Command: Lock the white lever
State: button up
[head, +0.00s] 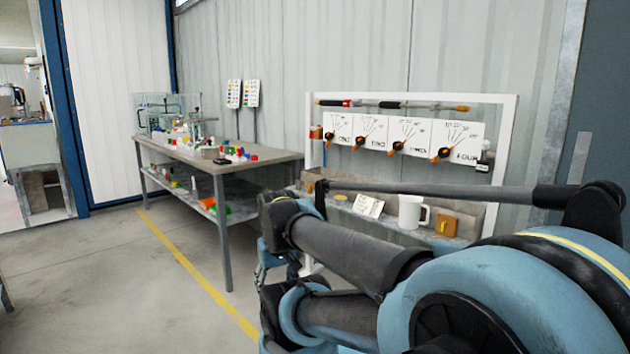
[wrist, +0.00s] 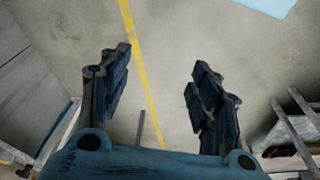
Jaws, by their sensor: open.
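My gripper (wrist: 164,80) is open and empty in the wrist view, its two dark fingers wide apart above the bare concrete floor. In the head view my arm crosses the lower right and hides part of the bench. A white frame (head: 511,135) by the wall carries several white dial panels (head: 404,135) with orange and black knobs. A small white and grey fitting (head: 485,158) sits at its right side; I cannot tell whether this is the white lever. No clear white lever shows in the wrist view. My gripper is apart from all these things.
A white mug (head: 410,212), a paper sign (head: 368,206) and a yellow-orange block (head: 447,223) stand on the ledge below the panels. A grey workbench (head: 222,166) with small coloured parts is at left. The floor (head: 150,290) before it is clear.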

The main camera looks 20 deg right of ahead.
aim_at(486, 144)
jog(key=z, duration=1.95)
